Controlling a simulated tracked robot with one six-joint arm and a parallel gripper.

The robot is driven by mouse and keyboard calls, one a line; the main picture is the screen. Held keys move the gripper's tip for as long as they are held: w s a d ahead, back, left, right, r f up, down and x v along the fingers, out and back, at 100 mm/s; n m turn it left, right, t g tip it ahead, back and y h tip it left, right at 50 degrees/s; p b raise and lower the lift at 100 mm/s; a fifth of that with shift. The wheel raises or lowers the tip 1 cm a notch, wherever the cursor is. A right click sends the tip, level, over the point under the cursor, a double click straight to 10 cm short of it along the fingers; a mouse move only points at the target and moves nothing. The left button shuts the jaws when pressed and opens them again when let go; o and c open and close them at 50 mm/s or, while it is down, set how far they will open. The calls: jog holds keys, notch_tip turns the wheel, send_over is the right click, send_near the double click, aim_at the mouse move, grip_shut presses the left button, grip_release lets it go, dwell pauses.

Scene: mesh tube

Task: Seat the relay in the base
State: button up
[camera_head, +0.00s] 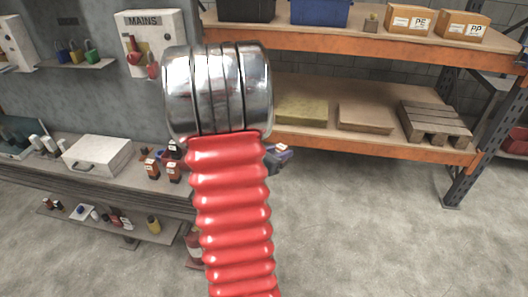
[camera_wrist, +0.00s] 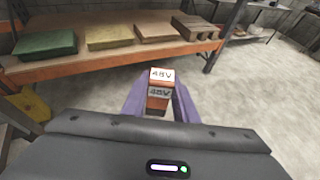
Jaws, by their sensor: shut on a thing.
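My gripper (camera_wrist: 159,98) has purple fingers, and they are shut on the relay (camera_wrist: 159,75), a small orange-brown block with white "48V" labels. The relay is held in the air, out in front of a shelf rack in the wrist view. In the head view my arm hides most of the gripper (camera_head: 279,156), and only a small purple part with a pale patch shows at its right side. I cannot make out the relay base in either view.
A bench at left holds a white case (camera_head: 98,155) and several small orange-and-black blocks (camera_head: 152,168). A lower shelf (camera_head: 135,238) holds small items. The orange rack (camera_head: 400,150) bears boxes, slabs and a wooden pallet (camera_head: 435,121). The concrete floor at right is clear.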

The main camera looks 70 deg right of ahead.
jog(key=w+a+f+n+t+y, duration=0.1)
jog(key=w+a+n+t, duration=0.45)
jog(key=w+a, duration=0.75)
jog(key=w+a+f+n+t, duration=0.2)
jog(key=w+a+n+t, duration=0.5)
jog(key=w, duration=1)
jog(key=w+a+n+t+y, duration=0.1)
jog(key=w+a+n+y, duration=0.1)
jog(key=a, duration=1)
jog(key=w+a+f+n+t+y, duration=0.1)
jog(key=w+a+t+y, duration=0.1)
jog(key=a, duration=1)
jog(key=w+a+f+n+t+y, duration=0.1)
jog(key=w+a+y, duration=0.3)
jog(key=a, duration=0.8)
jog(key=shift+w+n, duration=0.85)
jog(key=shift+w, duration=0.1)
jog(key=shift+w+r+t, duration=0.1)
jog(key=shift+w+t, duration=0.05)
jog(key=shift+t, duration=0.1)
